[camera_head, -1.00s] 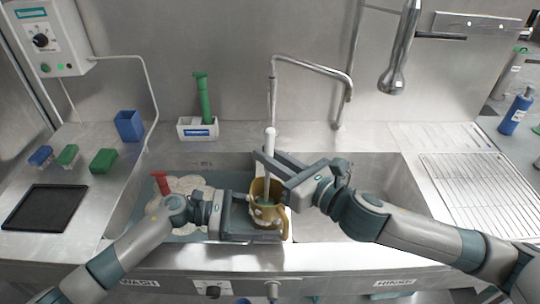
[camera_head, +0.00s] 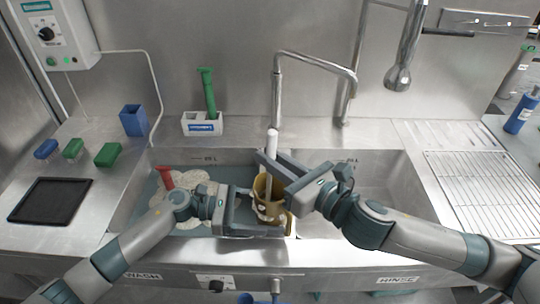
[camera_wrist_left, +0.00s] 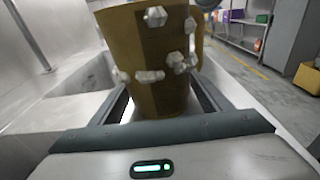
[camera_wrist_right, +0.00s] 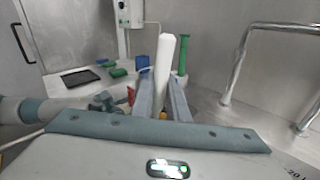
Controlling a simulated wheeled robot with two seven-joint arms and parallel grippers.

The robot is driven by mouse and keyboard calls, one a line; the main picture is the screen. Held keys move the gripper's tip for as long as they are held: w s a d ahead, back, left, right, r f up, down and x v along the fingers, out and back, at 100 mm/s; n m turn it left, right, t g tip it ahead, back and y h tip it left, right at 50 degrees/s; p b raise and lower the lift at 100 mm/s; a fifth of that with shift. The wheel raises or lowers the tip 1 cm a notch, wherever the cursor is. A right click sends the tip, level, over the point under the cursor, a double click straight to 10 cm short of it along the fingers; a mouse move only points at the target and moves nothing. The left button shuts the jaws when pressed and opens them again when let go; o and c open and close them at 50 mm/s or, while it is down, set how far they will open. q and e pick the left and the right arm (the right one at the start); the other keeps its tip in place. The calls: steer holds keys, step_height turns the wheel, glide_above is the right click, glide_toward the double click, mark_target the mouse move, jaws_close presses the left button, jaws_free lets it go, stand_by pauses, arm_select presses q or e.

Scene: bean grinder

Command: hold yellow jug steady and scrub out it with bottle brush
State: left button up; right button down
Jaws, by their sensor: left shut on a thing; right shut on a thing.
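The yellow jug (camera_head: 268,205) is held over the sink divider, its opening facing up. My left gripper (camera_head: 258,212) is shut on the jug from the left. In the left wrist view the jug (camera_wrist_left: 152,100) fills the space between the fingers, with several pale lumps stuck to its wall. My right gripper (camera_head: 266,160) is shut on the white handle of the bottle brush (camera_head: 272,142), above the jug. The handle stands nearly upright in the right wrist view (camera_wrist_right: 163,65).
The left basin holds water with pale foam (camera_head: 200,185) and a red-handled thing (camera_head: 165,179). The right basin (camera_head: 375,190) is empty. A faucet (camera_head: 315,65) arches behind. A green-handled brush (camera_head: 208,95) stands in a white holder (camera_head: 202,124). A wire rack (camera_head: 475,185) lies right.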

steer(key=shift+s+d, duration=0.3)
steer(key=shift+s, duration=0.2)
steer(key=shift+d, duration=0.1)
steer(key=shift+d+r, duration=0.1)
steer(key=shift+d, duration=0.65)
steer(key=shift+w, duration=0.1)
steer(key=shift+w+d, duration=0.45)
steer(key=shift+w, duration=0.25)
steer(key=shift+w+a, duration=0.15)
steer(key=shift+w+a+f, duration=0.2)
steer(key=shift+w+a, duration=0.1)
steer(key=shift+w, duration=0.3)
